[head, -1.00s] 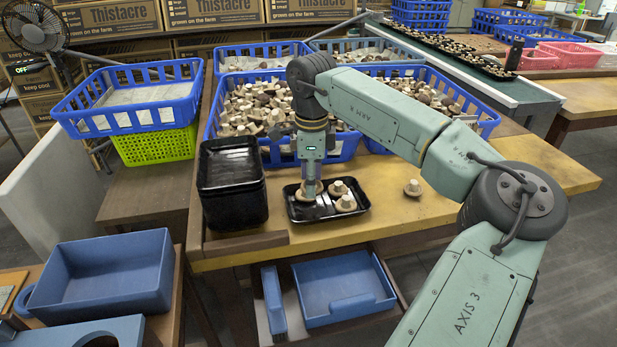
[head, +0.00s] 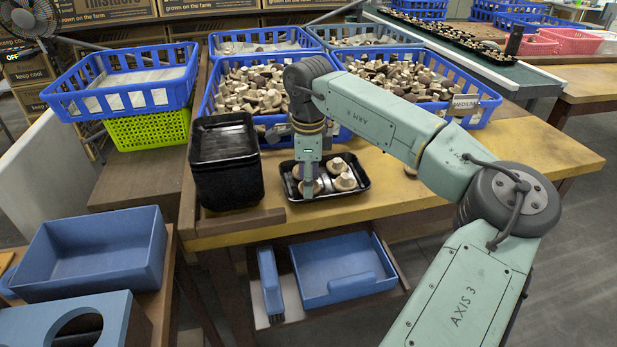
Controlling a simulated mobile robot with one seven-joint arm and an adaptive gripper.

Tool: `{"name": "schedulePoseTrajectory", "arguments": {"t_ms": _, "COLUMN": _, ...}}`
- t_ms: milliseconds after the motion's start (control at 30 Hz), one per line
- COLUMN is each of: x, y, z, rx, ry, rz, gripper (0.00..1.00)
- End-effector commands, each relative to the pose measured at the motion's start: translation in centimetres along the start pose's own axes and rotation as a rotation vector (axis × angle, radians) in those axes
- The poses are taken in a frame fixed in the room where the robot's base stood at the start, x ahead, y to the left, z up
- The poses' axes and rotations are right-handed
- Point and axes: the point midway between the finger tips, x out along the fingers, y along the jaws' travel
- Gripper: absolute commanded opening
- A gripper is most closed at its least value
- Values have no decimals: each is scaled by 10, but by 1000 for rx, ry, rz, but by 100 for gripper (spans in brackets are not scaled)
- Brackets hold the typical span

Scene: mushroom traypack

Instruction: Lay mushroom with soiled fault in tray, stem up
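A black tray (head: 361,184) lies on the yellow-topped table with several pale mushrooms in it. One mushroom (head: 345,182) sits at its right side with its stem up, and another (head: 338,165) stands behind it. My gripper (head: 308,190) points down into the left part of the tray. A mushroom (head: 317,187) shows right at its fingertips; I cannot tell whether the fingers grip it. Soil marks are too small to make out.
A stack of black trays (head: 226,172) stands close left of the tray. Blue crates full of mushrooms (head: 482,116) stand behind it. The table right of the tray is mostly clear. A blue bin (head: 92,262) is at the lower left.

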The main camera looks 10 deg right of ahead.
Motion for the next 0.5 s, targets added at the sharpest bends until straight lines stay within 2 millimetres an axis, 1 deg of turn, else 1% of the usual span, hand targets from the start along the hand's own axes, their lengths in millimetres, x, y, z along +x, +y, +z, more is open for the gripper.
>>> {"name": "schedulePoseTrajectory", "arguments": {"t_ms": 33, "x": 2, "y": 0, "z": 0, "rx": 0, "ry": 0, "rz": 3, "gripper": 29}}
{"name": "schedulePoseTrajectory", "arguments": {"t_ms": 267, "x": 3, "y": 1, "z": 0, "rx": 0, "ry": 0, "rz": 5, "gripper": 29}}
{"name": "schedulePoseTrajectory", "arguments": {"t_ms": 300, "x": 3, "y": 1, "z": 0, "rx": 0, "ry": 1, "rz": 5, "gripper": 45}}
{"name": "schedulePoseTrajectory", "arguments": {"t_ms": 500, "x": 3, "y": 1, "z": 0, "rx": -1, "ry": 1, "rz": 5, "gripper": 59}}
